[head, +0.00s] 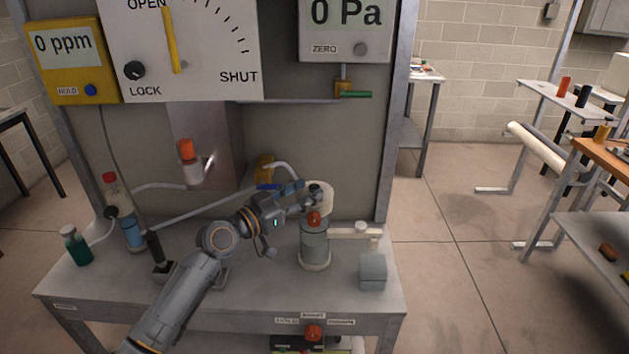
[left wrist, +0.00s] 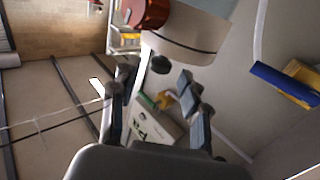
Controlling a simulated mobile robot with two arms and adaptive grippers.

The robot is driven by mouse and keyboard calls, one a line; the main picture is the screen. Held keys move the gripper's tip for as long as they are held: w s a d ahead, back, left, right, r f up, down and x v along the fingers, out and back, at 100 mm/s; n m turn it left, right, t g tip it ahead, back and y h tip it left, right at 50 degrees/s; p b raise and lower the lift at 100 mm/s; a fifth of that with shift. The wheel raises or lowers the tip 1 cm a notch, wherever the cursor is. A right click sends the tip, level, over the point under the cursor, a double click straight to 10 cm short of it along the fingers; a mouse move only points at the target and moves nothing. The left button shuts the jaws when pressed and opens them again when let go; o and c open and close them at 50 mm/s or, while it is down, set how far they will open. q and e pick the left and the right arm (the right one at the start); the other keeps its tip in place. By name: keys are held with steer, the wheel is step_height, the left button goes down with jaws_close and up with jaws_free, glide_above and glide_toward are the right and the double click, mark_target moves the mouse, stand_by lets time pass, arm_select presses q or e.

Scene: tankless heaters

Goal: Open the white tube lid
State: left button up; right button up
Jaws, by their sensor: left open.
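A grey upright canister (head: 314,245) stands on the bench. Its white lid (head: 322,201) carries a small dark knob, and an orange-red knob (head: 314,218) sits on its front. In the left wrist view the white lid (left wrist: 185,48) lies just beyond the fingers, with the black knob (left wrist: 160,65) between their lines and the red knob (left wrist: 148,12) above. The lid looks closed. My left gripper (head: 303,193) is at the lid, partly covering it; its two fingers (left wrist: 158,88) are apart with nothing held. Contact with the knob is unclear. My right gripper does not show.
An orange-capped white tube (head: 190,168), a black lever (head: 156,250) and a green bottle (head: 75,246) are at left. Gauge panels (head: 185,45) hang above.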

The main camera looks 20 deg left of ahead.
mark_target(310, 189)
arm_select(q)
steer(key=shift+x, duration=1.75)
steer(key=shift+s, duration=0.1)
jaws_close()
